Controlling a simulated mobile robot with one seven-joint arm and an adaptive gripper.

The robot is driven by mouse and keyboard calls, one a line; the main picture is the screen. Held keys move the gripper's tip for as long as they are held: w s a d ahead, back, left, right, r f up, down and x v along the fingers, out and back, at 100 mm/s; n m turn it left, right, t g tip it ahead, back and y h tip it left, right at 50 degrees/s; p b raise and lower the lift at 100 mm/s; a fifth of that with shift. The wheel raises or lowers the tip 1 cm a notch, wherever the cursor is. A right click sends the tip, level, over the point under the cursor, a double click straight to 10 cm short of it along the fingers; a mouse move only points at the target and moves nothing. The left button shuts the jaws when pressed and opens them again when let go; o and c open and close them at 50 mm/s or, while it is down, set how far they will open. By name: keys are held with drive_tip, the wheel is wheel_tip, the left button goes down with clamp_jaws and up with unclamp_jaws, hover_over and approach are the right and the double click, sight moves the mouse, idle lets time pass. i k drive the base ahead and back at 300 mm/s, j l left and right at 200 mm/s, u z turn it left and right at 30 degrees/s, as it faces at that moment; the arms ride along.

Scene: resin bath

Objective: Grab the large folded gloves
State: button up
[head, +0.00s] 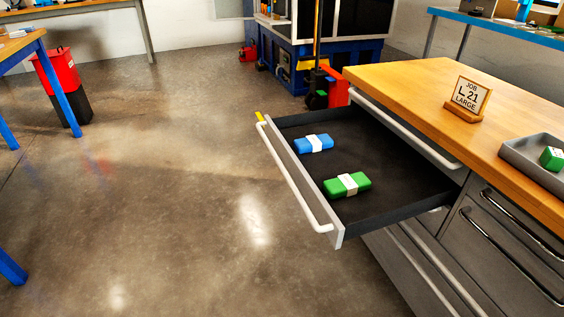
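Two folded bundles, which look like the gloves, lie apart in an open drawer (400,200). The blue bundle (323,143) with a white band lies toward the far side. The green bundle (338,188) with a white band lies nearer and looks a little larger, though it is also closer. I cannot read any size mark on either bundle. My gripper is not in view.
A sign (472,95) reading "JOB L 21 LARGE" stands on the wooden worktop (400,78). A grey tray (515,155) there holds a green block (552,158) with pale marks. The drawer's front handle (290,180) faces open floor on the left.

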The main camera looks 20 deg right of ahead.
sight(313, 143)
drive_tip(key=z, duration=1.5)
drive_tip(key=i+j+u, duration=0.15)
drive_tip(key=u, duration=0.15)
drive_tip(key=i+j+u, duration=0.25)
drive_tip(key=k, duration=0.05)
